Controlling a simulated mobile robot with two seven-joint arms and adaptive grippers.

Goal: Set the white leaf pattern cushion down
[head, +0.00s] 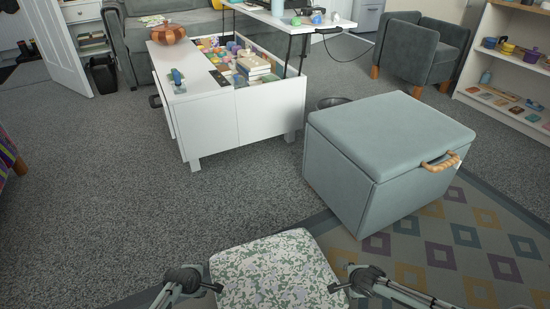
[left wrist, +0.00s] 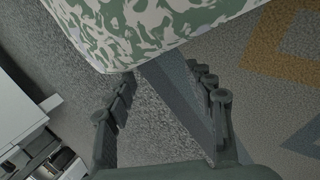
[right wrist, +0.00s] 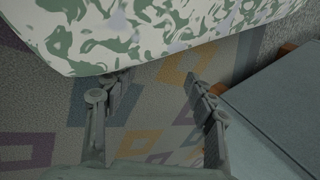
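The white leaf pattern cushion (head: 275,275), white with grey-green leaves, is at the bottom centre of the head view, between my two grippers. Its near part is cut off by the frame. My left gripper (head: 218,287) is at its left edge and my right gripper (head: 334,287) at its right edge. In the left wrist view the cushion (left wrist: 150,30) lies just beyond the spread fingers; in the right wrist view the cushion (right wrist: 150,35) does too. Both grippers are open, with nothing between their fingers. The cushion appears to be above the floor; exact contact with the fingertips is unclear.
A grey-green storage ottoman (head: 375,150) with a rope handle stands ahead right on a diamond-patterned rug (head: 470,235). A white lift-top table (head: 225,125) full of craft items stands ahead left. Bare grey carpet (head: 110,205) is free on the left.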

